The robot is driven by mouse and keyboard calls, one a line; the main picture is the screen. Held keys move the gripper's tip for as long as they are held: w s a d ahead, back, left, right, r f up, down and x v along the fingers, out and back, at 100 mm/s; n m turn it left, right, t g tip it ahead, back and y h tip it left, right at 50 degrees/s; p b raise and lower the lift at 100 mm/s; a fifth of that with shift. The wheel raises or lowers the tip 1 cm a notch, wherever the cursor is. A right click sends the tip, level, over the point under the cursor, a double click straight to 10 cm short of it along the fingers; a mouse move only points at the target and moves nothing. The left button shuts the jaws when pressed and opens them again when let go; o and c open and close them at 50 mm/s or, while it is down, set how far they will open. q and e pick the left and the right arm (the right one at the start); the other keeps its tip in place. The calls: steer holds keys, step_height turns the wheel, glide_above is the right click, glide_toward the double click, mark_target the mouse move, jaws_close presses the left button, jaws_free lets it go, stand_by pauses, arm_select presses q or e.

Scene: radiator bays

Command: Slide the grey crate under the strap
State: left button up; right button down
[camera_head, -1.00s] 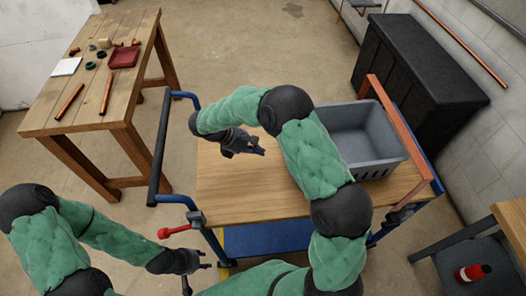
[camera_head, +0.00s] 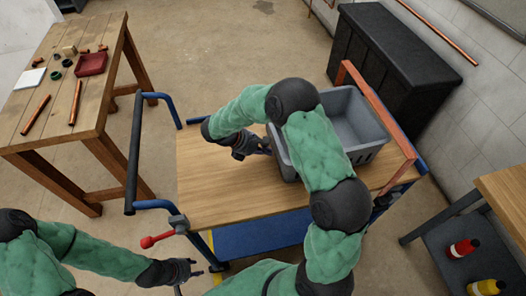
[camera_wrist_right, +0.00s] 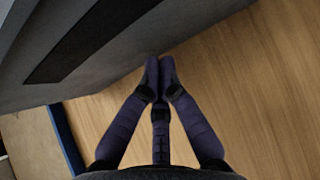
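The grey crate (camera_head: 372,154) stands upright and empty at the right end of the wooden cart top (camera_head: 225,190). The orange strap (camera_head: 384,112) spans the cart's right end, just right of the crate; I cannot tell whether the crate's edge is beneath it. My right gripper (camera_head: 266,149) is by the crate's left side, low over the cart top. In the right wrist view its fingers (camera_wrist_right: 160,62) are together and empty, with tips at or very near the crate's grey wall (camera_wrist_right: 120,70). My left gripper (camera_head: 197,268) is open and empty, off the cart's front left. My right arm hides part of the crate.
A blue lower shelf (camera_head: 262,236) and a red-knobbed lever (camera_head: 157,240) are on the cart's near side. A wooden table (camera_head: 60,100) with small parts stands left. A black chest (camera_head: 395,75) stands behind the crate. A side table (camera_head: 505,190) with bottles is at right.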

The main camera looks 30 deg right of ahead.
steer(key=s+d, duration=0.1)
steer(key=d, duration=0.4)
steer(key=s+d+p, duration=0.1)
steer(key=s+d, duration=0.1)
steer(key=d, duration=0.2)
steer(key=s+d+p, duration=0.1)
steer(key=d, duration=0.4)
steer(key=shift+s+d, duration=0.35)
arm_select(q)
step_height(320, 180, up, 2)
steer(key=shift+r, duration=0.15)
arm_select(e)
steer(key=shift+a, duration=0.1)
steer(key=shift+w+a, duration=0.15)
steer(key=shift+a, duration=0.15)
steer(key=a, duration=0.1)
steer(key=w+a+r+p, duration=0.1)
steer(key=a, duration=0.2)
steer(key=shift+w+a+r, duration=0.2)
steer(key=shift+w, duration=0.05)
arm_select(q)
steer(key=p+v, duration=0.2)
steer(key=v, duration=0.1)
steer(key=shift+w+a+r, duration=0.1)
steer(key=shift+w, duration=0.05)
arm_select(e)
steer(key=v, duration=0.8)
steer(key=shift+s+r, duration=0.1)
